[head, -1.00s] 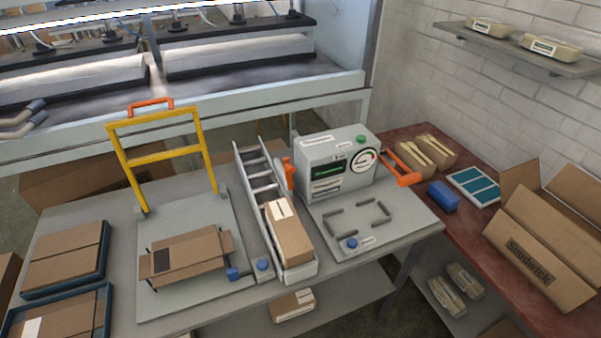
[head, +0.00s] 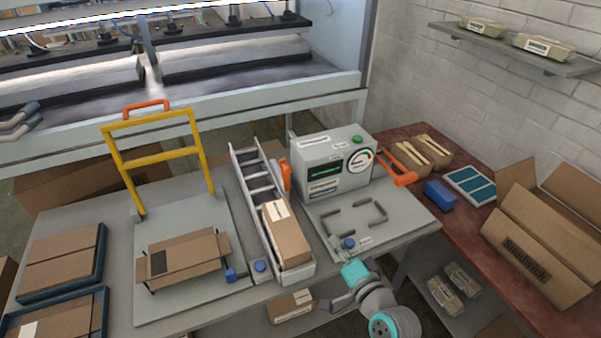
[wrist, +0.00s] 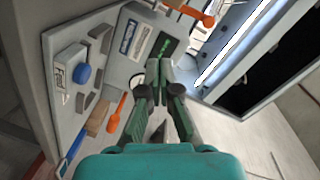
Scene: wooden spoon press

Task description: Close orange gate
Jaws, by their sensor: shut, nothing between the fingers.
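An orange frame-like handle (head: 398,163) stands open at the right side of the grey machine (head: 335,165), angled out over the red bench. A second orange part (head: 285,172) stands upright between the machine's left side and the chute (head: 252,175). I cannot tell which one is the gate. In the wrist view an orange part (wrist: 208,20) shows at the top and another (wrist: 117,111) at lower left. My gripper (wrist: 158,68) is shut and empty, with the machine's front beyond it. In the head view its teal end shows in front of the machine's base plate; its fingertips are unclear.
A yellow frame (head: 155,155) with an orange grip stands at left. A carton (head: 285,235) lies in the chute. Blue buttons sit along the table front. A blue box (head: 441,195), spoon packs and an open carton (head: 545,240) occupy the red bench.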

